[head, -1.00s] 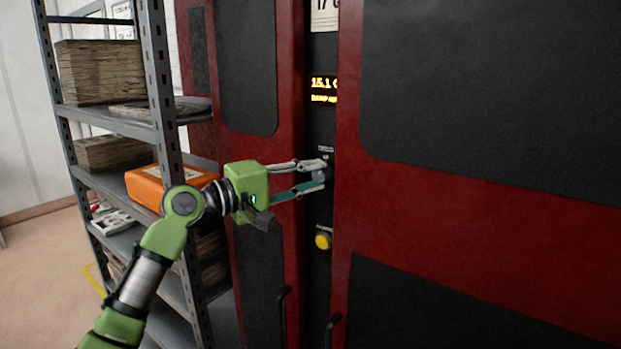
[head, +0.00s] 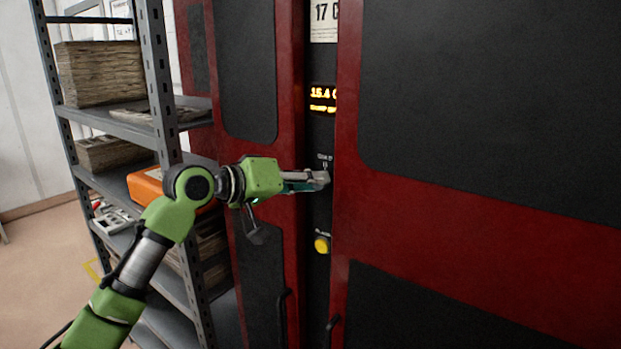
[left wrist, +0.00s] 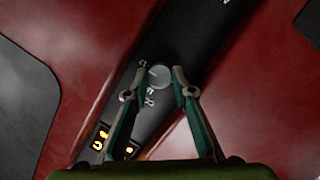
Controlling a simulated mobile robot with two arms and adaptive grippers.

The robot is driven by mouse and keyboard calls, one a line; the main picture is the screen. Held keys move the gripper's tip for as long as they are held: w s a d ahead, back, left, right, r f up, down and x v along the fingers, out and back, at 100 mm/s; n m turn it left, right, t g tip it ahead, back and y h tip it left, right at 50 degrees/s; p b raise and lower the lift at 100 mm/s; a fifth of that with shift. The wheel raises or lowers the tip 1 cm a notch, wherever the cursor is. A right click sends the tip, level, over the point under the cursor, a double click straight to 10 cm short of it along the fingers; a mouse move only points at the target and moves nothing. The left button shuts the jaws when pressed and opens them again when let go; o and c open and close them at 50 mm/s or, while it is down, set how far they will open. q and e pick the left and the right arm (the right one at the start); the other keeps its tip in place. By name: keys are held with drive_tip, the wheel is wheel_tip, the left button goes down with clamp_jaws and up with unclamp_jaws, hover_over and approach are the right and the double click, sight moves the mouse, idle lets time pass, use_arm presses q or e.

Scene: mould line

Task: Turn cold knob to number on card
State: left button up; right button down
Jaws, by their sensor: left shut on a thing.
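My left gripper (head: 318,179) is shut on the cold knob on the dark strip between the red doors. In the head view its fingers hide most of the knob. In the left wrist view the round grey knob (left wrist: 158,76) sits between the two fingertips (left wrist: 155,82), with a pale mark on its face. The white card (head: 325,20) at the top of the strip reads "17 C", cut off at its right. The amber display (head: 323,98) below it reads about 15.4, partly hidden by the door edge. My right gripper is not in view.
A yellow button (head: 321,244) sits below the knob. The right red door (head: 430,190) stands out close to the strip. A grey metal shelf (head: 140,130) with stacked boards and an orange case (head: 146,187) stands at the left, behind my arm.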

use_arm(q)
drive_tip(key=shift+f+m, duration=0.1)
drive_tip(key=shift+m, duration=0.2)
idle(0.4)
drive_tip(key=o, duration=1.1)
